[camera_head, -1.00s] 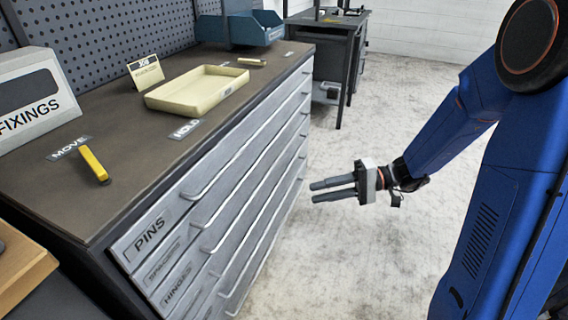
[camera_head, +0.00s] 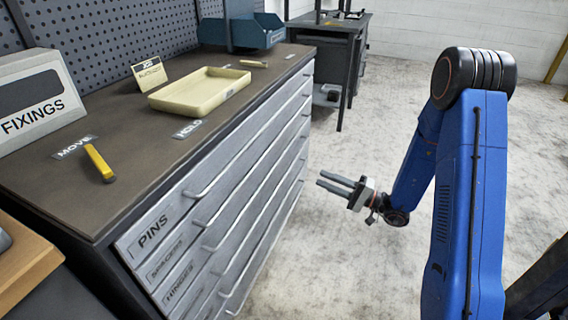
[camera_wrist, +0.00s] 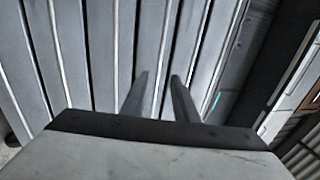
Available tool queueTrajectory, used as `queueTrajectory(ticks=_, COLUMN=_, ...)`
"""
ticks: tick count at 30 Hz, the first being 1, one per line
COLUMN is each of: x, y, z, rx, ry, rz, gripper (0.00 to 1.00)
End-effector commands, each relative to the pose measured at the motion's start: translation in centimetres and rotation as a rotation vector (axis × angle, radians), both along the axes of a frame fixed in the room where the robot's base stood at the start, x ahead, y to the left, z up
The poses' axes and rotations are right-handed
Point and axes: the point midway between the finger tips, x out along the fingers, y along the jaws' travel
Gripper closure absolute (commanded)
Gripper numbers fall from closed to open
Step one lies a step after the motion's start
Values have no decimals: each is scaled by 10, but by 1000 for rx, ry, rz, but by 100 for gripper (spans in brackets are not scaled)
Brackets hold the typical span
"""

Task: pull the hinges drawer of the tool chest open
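The grey tool chest (camera_head: 228,195) stands at the left in the head view, its drawers stacked and all looking closed. The hinges drawer (camera_head: 180,290) is the third labelled one from the top, below PINS and SPACERS. A bar handle (camera_head: 222,272) shows on the lower front. My gripper (camera_head: 327,181) is in the open space right of the chest front, its two fingers apart and empty, pointing towards the drawers. In the wrist view the fingers (camera_wrist: 161,85) show against the drawer fronts (camera_wrist: 100,60), apart from any handle as far as I can tell.
On the chest top are a cream tray (camera_head: 200,91), a yellow piece (camera_head: 99,163) by the MOVE label, a FIXINGS box (camera_head: 38,102) and a blue bin (camera_head: 258,31). Another bench (camera_head: 335,50) stands behind. The floor (camera_head: 340,240) right of the chest is clear.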

Motion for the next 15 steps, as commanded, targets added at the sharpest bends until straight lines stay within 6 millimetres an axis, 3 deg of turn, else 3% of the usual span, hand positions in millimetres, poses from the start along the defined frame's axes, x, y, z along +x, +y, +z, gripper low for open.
queueTrajectory(ticks=15, x=26, y=76, z=16, rx=0, ry=-1, rz=5, gripper=73)
